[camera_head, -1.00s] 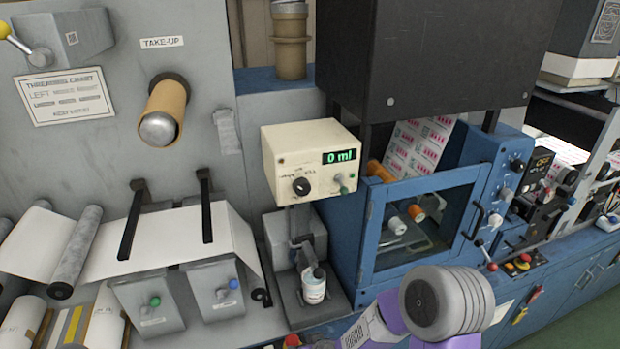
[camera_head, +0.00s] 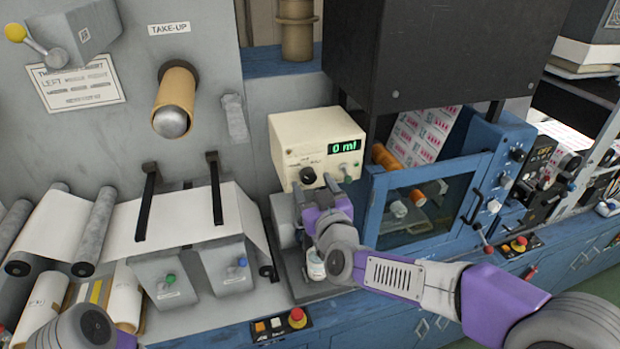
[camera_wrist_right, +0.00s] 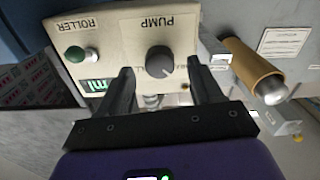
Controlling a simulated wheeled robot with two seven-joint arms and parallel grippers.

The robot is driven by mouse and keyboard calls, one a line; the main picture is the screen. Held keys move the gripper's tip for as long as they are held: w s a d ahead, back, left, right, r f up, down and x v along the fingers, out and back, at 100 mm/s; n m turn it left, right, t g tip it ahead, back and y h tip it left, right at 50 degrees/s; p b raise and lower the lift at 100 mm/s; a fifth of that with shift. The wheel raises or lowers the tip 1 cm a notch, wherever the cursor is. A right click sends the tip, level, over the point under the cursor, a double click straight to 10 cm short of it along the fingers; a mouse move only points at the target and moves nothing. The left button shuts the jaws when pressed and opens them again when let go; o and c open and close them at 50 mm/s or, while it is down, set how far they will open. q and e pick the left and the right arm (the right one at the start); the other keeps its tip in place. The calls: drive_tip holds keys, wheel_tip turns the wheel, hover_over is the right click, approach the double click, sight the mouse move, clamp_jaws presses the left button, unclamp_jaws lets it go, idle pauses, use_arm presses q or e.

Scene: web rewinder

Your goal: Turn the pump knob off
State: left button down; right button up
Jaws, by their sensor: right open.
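The pump knob (camera_head: 308,175) is a dark round dial on the front of the cream pump box (camera_head: 295,130). The box's green display (camera_head: 345,147) reads 0 ml. In the right wrist view, the grey knob (camera_wrist_right: 160,61) sits below an upside-down PUMP label, just beyond my fingertips. My right gripper (camera_head: 313,186) is open in front of the knob. In the right wrist view, its two dark fingers (camera_wrist_right: 161,76) are spread, one on each side of the knob's line; contact cannot be told. My left gripper is out of view.
A white cup (camera_head: 316,266) stands below the box, partly behind my right arm. The blue-framed window (camera_head: 375,215) is close on the right. Two grey boxes (camera_head: 165,285) with coloured buttons are left.

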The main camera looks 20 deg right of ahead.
sight(308, 176)
drive_tip(key=shift+w, duration=1.4)
drive_tip(key=shift+c, duration=0.5)
drive_tip(key=c, duration=1)
